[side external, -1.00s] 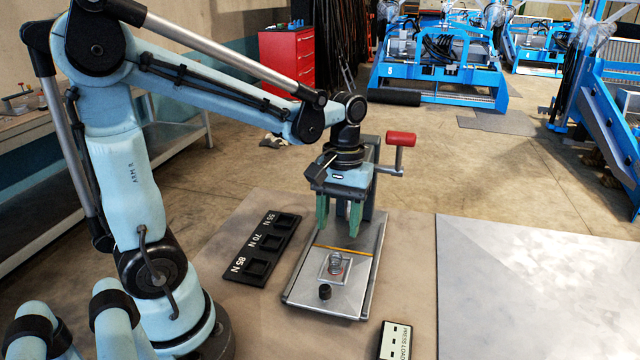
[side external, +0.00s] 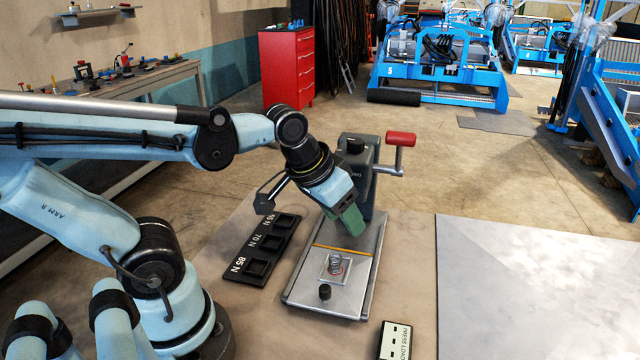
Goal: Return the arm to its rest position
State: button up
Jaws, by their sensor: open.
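My gripper (side external: 351,222) has green fingers and is tilted down to the right, above the back part of the press plate. Seen from this side the fingers overlap; nothing shows held in them. The press (side external: 352,160) is dark grey with a red-handled crank. A small coil spring (side external: 334,266) sits on a square clear holder on the press's metal base plate (side external: 343,299), in front of my gripper and apart from it.
A black tray (side external: 262,250) with square pockets marked 55 N, 70 N and 85 N lies left of the press. A PRESS LOAD display (side external: 396,341) lies in front. A grey panel (side external: 540,290) is at right. A red tool cabinet (side external: 287,68) and workbench (side external: 150,95) stand behind.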

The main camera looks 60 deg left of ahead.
jog(key=shift+d+f+m+t, duration=0.1)
jog(key=shift+d+m+t, duration=0.2)
jog(key=shift+m+t, duration=0.45)
